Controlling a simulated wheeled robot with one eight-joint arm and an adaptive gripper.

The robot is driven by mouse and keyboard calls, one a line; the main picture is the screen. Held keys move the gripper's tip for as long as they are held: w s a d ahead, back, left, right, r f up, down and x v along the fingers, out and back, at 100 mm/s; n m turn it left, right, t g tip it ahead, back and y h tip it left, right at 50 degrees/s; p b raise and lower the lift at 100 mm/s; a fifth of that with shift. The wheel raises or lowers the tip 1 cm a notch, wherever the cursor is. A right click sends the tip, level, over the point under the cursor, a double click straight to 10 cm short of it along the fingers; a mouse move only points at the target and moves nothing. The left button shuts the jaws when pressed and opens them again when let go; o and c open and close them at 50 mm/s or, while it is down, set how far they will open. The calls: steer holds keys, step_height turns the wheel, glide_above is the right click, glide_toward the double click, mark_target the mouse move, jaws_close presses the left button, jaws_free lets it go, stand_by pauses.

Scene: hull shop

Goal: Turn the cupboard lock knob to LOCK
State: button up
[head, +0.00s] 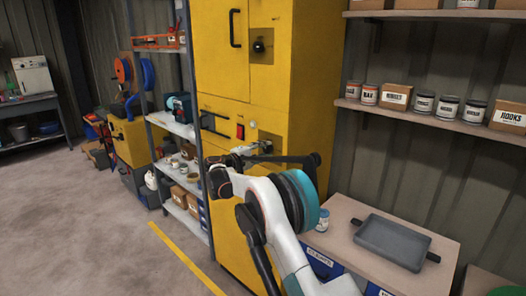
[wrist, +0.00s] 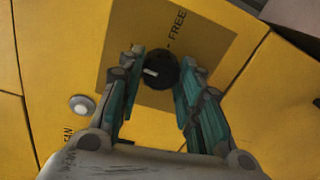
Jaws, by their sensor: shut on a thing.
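The lock knob (wrist: 163,75) is black and round with a white pointer mark, and sits on a brownish plate (wrist: 122,48) on the yellow cupboard. The word FREE is printed on the plate, above and right of the knob in the wrist view. The pointer mark lies on the knob's left side, not toward FREE. No LOCK label is readable. My gripper (wrist: 164,66) has its teal-padded fingers on both sides of the knob and is shut on it. In the head view my gripper (head: 249,150) is at the cupboard's lower plate, and the knob is mostly hidden.
The yellow cupboard (head: 222,70) has another dark knob (head: 259,46) higher up and a red switch (head: 240,132). A pale round button (wrist: 82,106) is left of my fingers. A workbench (head: 345,212) with a grey tray (head: 393,242) stands at right; open floor lies left.

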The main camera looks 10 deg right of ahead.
steer(key=shift+n, duration=0.4)
steer(key=o, duration=1.1)
steer(key=shift+c, duration=0.2)
steer(key=shift+a, duration=0.1)
steer(key=v, duration=1.1)
steer(key=shift+s+a, duration=0.2)
steer(key=shift+a, duration=0.15)
